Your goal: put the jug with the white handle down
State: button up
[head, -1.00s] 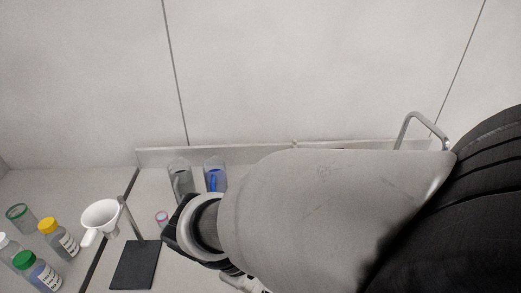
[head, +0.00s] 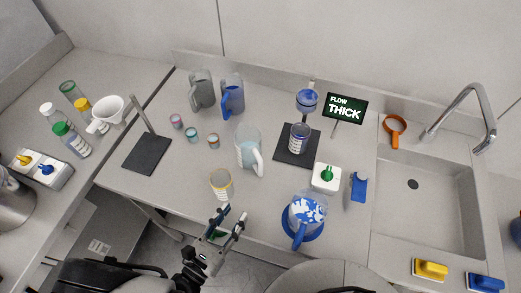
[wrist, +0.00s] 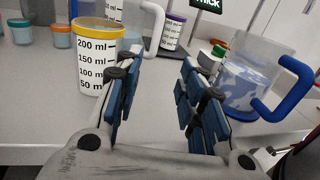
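The clear jug with the white handle (head: 246,146) stands upright on the bench, near the middle, with its handle to the right. In the wrist view its white handle (wrist: 154,32) shows at the top; most of its body is hidden or out of frame. My gripper (head: 234,214) is at the bench's front edge, in front of the jug and apart from it. Its blue-padded fingers are spread with nothing between them, as the wrist view also shows (wrist: 162,95).
A yellow-rimmed graduated cup (head: 221,184) stands between my gripper and the jug. A blue-handled jug with blue-patterned contents (head: 308,208) stands on the right. Grey (head: 201,90) and blue-handled (head: 232,95) jugs stand at the back. A sink (head: 430,205) is at the right.

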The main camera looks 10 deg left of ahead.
send_near(259, 171)
jog(key=x, duration=0.5)
jog(key=shift+w+d+f+b, duration=0.15)
jog(key=shift+d+f+b, duration=0.1)
jog(key=shift+d+b, duration=0.15)
jog(key=shift+a+b+x, duration=0.15)
jog(key=shift+b+x, duration=0.05)
jog(key=shift+x, duration=1.15)
jog(key=shift+a+b+x, duration=0.1)
jog(key=shift+b+x, duration=0.05)
jog(key=shift+x, duration=1.25)
jog(key=shift+r, duration=0.15)
jog(key=shift+c, duration=0.5)
grip_shut()
